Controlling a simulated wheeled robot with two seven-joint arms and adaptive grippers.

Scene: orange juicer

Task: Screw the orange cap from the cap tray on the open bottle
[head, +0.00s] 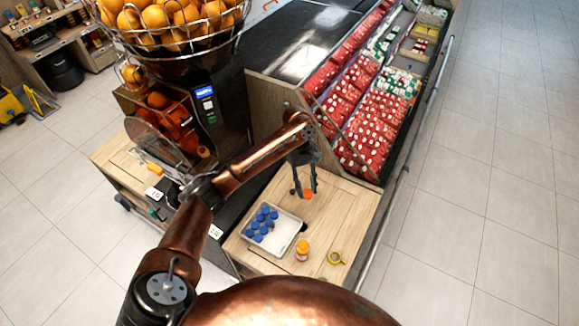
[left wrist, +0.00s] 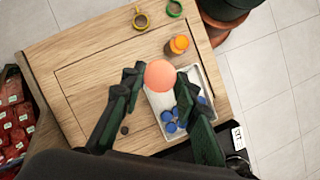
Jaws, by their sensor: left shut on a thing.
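My left gripper (head: 304,188) is shut on the orange cap (head: 308,194), above the wooden worktop. In the left wrist view the cap (left wrist: 160,75) sits between the two dark fingertips and shows as a round, pale orange disc. The open bottle (head: 302,250), small with orange contents and a pale label, stands upright on the worktop, apart from the gripper; it also shows in the left wrist view (left wrist: 179,44). Its mouth is too small to make out. The white cap tray (head: 285,237) holds several blue caps (head: 263,220). My right gripper is not in view.
A yellow ring-shaped item (head: 336,258) lies right of the bottle, and a green one (left wrist: 174,8) shows in the left wrist view. The juicer (head: 205,110) stands behind at left. A display of red packs (head: 370,120) borders the worktop (head: 345,205) at the back right.

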